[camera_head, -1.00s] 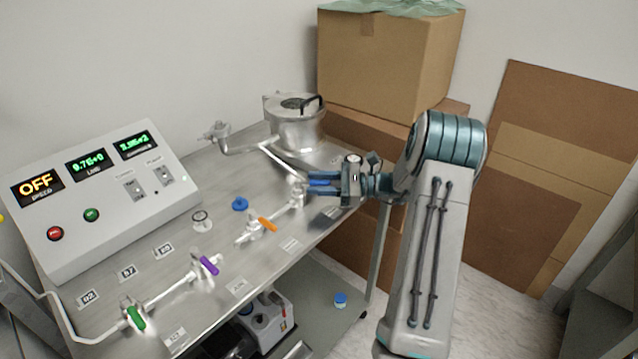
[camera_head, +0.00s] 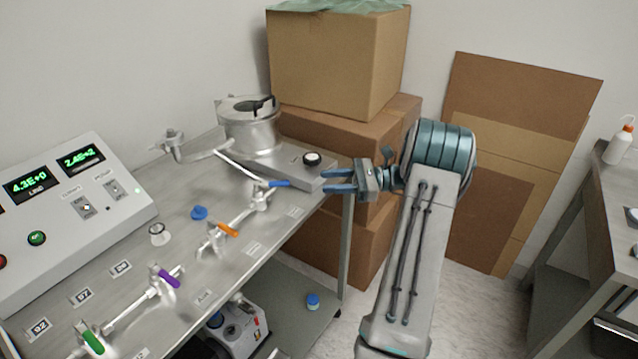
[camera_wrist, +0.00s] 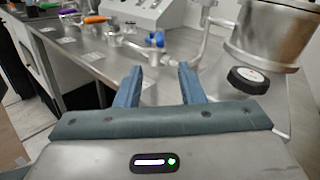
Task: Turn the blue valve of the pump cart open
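The blue valve handle (camera_head: 278,184) sits at the far right end of the metal pipe line on the pump cart (camera_head: 180,210). It points right, nearly level in the picture, while the orange handle (camera_head: 228,230) and purple handle (camera_head: 169,277) slant down to the right. My gripper (camera_head: 328,181) is to the right of the blue handle, apart from it. Its fingers are spread with nothing between them.
A steel chamber (camera_head: 250,125) and a black round knob (camera_head: 312,158) stand behind the valve. The control box (camera_head: 70,215) is at left, with lit displays. Stacked cardboard boxes (camera_head: 340,65) stand behind my gripper. A side table (camera_head: 590,215) is at right.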

